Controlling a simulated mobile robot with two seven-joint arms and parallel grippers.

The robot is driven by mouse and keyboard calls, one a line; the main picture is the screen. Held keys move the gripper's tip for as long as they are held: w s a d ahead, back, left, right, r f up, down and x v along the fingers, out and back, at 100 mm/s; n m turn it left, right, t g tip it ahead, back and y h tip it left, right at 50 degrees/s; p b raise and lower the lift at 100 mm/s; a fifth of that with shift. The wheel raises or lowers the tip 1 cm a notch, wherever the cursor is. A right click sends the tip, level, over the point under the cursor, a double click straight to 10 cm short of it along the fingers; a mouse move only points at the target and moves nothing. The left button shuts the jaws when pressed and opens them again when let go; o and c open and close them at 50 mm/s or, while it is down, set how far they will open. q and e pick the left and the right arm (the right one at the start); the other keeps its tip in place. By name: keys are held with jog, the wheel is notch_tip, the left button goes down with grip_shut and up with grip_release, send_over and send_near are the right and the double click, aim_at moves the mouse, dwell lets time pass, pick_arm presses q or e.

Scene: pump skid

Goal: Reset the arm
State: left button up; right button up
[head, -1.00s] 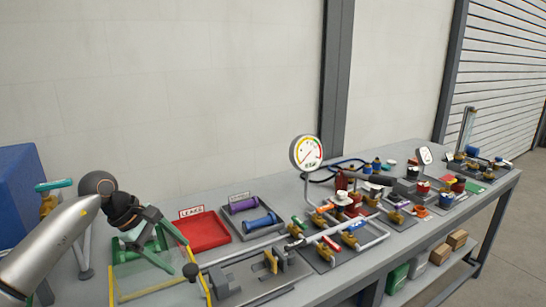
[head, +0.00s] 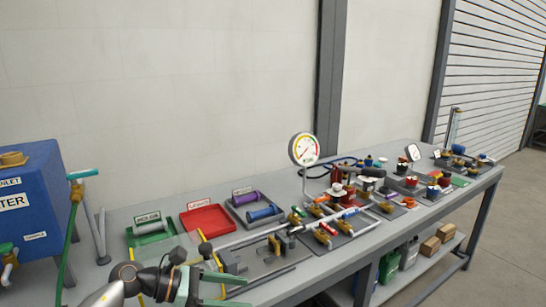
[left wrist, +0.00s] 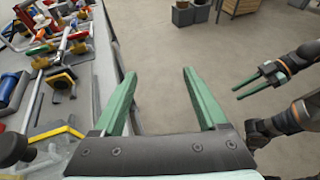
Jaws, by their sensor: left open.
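My left gripper (head: 245,290) is low at the bottom of the head view, at the front edge of the workbench (head: 330,262). Its green fingers are apart with nothing between them. In the left wrist view my left gripper (left wrist: 158,74) is open over bare floor, just off the bench edge. My right gripper (left wrist: 252,82) shows at the right of that view, with its thin green fingers apart and empty. It does not show in the head view.
A blue water tank (head: 35,185) stands at the left. Green (head: 150,239) and red (head: 208,220) trays, a tray with purple and blue cylinders (head: 262,213), a gauge (head: 304,149) and several valves fill the bench.

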pick_arm(q)
jog(key=s+a+f+m+t+y, duration=0.2)
jog(key=s+a+f+m+y, duration=0.1)
jog(key=s+f+m, duration=0.4)
jog(key=s+a+f+m+t+y, duration=0.2)
jog(key=s+a+f+m+y, duration=0.1)
jog(key=s+f+m, duration=0.5)
jog(key=s+a+f+m+t+y, duration=0.2)
jog(key=s+f+m+y, duration=0.3)
jog(key=s+f, duration=0.5)
notch_tip(320, 180, down, 3)
jog(key=a+m, duration=0.1)
jog(key=m, duration=0.1)
jog(key=shift+a+m, duration=0.15)
jog(key=shift+m, duration=0.15)
pick_arm(e)
jog(key=d+f, duration=0.1)
jog(key=s+d+f, duration=0.1)
jog(key=shift+s+d+f+m+h, duration=0.2)
jog(key=shift+d+m+h, duration=0.1)
jog(key=shift+h, duration=0.1)
